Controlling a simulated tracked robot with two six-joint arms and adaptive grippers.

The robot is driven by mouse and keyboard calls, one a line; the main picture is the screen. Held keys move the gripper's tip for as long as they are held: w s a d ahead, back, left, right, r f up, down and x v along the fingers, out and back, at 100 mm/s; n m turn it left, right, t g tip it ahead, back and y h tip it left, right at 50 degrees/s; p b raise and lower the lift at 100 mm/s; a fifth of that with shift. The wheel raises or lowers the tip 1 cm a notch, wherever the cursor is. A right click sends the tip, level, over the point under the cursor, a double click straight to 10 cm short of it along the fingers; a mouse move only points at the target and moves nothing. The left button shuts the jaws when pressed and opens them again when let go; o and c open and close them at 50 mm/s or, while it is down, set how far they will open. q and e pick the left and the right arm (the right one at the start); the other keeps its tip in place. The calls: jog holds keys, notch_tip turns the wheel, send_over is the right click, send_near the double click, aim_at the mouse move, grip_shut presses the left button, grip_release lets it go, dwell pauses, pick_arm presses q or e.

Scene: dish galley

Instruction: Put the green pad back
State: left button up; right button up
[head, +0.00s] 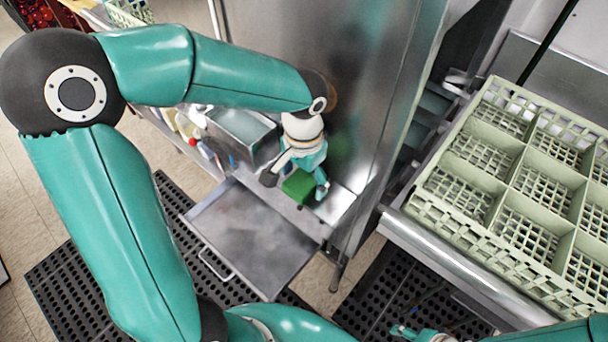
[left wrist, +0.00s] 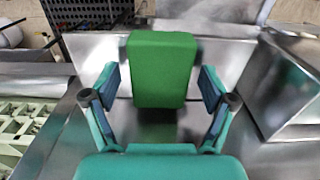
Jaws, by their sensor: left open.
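The green pad (head: 299,187) is a small plain block beside the tall steel cabinet, over a narrow steel ledge (head: 338,205). My left gripper (head: 297,181) is at the pad, with its fingers open on either side. In the left wrist view the pad (left wrist: 162,68) stands between the two spread fingers (left wrist: 160,86), with gaps at both sides. Whether the pad touches the ledge is hidden. Part of my right gripper (head: 405,332) shows at the bottom edge of the head view; its jaw opening cannot be made out.
A steel drawer (head: 250,235) with a bar handle is pulled out below the ledge. A steel bin (head: 240,132) and small bottles stand to the left. The tall steel cabinet (head: 300,40) blocks the back. A pale green dish rack (head: 522,205) sits at the right. Black mats cover the floor.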

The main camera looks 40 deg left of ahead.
aim_at(304, 179)
pick_arm(q)
notch_tip(304, 179, up, 12)
jog(key=shift+r, duration=0.15)
dwell(0.4)
dwell(0.4)
